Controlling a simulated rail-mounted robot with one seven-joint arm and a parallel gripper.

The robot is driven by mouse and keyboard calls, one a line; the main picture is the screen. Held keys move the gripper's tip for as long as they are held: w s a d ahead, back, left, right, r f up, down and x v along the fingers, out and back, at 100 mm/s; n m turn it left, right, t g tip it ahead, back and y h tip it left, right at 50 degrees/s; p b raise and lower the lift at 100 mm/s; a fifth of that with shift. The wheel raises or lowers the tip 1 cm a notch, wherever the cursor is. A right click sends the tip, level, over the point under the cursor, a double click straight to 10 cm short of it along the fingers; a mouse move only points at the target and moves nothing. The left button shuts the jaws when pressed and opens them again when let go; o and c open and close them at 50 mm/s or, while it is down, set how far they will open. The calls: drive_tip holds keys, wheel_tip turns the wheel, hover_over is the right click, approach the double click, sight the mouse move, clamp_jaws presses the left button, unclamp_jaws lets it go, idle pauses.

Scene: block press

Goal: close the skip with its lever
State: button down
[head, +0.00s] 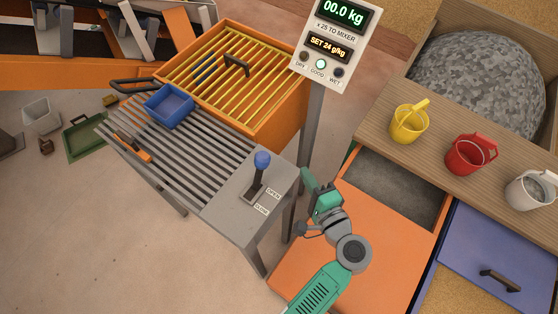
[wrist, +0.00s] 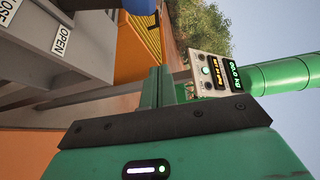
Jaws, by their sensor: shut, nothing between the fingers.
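The lever (head: 260,172) has a blue knob and a dark shaft. It rises from a slot in the grey end panel of the slatted bench, near the OPEN label (head: 272,193); the CLOSE label (head: 261,209) is nearer the front. The lever knob also shows at the wrist view's top edge (wrist: 139,5). An orange bin (head: 276,118) with a yellow barred top stands behind the bench; no part is marked as the skip. My gripper (head: 308,178) is shut and empty, right of the lever and apart from it. Its green fingers show in the wrist view (wrist: 164,85).
A display post (head: 310,130) stands close behind my gripper. A blue tray (head: 169,105) sits on the slats. Yellow (head: 409,123), red (head: 470,154) and white (head: 531,190) buckets stand on the wooden shelf at right. Space between gripper and lever looks clear.

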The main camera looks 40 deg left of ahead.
sight(259, 173)
drive_tip(key=shift+s+a+f+y, duration=0.1)
drive_tip(key=shift+s+f+y, duration=0.2)
drive_tip(key=shift+f, duration=0.4)
drive_tip(key=a+p, duration=0.2)
drive_tip(key=a, duration=0.7)
drive_tip(key=shift+s+a, duration=0.15)
drive_tip(key=shift+a, duration=0.1)
drive_tip(key=shift+s+f, duration=0.1)
